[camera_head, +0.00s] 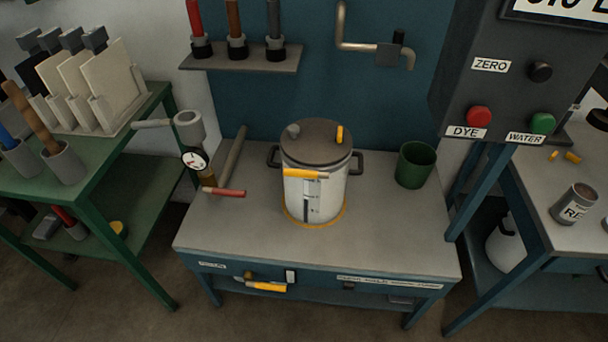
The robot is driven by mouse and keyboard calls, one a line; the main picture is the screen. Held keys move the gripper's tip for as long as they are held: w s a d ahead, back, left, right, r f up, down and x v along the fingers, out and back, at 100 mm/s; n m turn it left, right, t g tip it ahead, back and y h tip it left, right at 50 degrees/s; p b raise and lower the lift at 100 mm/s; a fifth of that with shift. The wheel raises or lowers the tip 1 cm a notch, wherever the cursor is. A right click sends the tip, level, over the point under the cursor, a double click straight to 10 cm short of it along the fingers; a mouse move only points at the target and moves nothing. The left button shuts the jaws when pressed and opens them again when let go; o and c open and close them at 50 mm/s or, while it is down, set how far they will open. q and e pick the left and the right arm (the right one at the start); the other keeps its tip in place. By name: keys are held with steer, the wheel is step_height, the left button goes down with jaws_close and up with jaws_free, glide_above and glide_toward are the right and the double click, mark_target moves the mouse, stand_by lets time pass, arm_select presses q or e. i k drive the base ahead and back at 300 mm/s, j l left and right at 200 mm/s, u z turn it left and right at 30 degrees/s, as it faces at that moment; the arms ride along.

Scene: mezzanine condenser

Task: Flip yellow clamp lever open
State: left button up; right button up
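A white pot with a dark lid (316,140) stands on the grey bench top, and its lid lies level on it. A yellow-orange lever (306,174) lies roughly horizontal across the upper front of the pot, just below the lid rim. A small yellow upright piece (339,134) stands on the right of the lid. Another yellow handle (266,287) sticks out under the bench's front edge. I cannot tell from this view which of these is the clamp lever. Neither of my grippers is in view.
A green cup (415,165) stands right of the pot. A pressure gauge (194,160) and a red-handled lever (224,192) are on the left. A grey control box with red (479,116) and green (542,123) buttons hangs at the right. The front bench top is clear.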

mark_target(287, 172)
steer(key=i+j+z, duration=0.25)
steer(key=j, duration=1.65)
steer(key=k+j+z, duration=0.1)
steer(key=j+z, duration=0.15)
steer(key=j, duration=1.65)
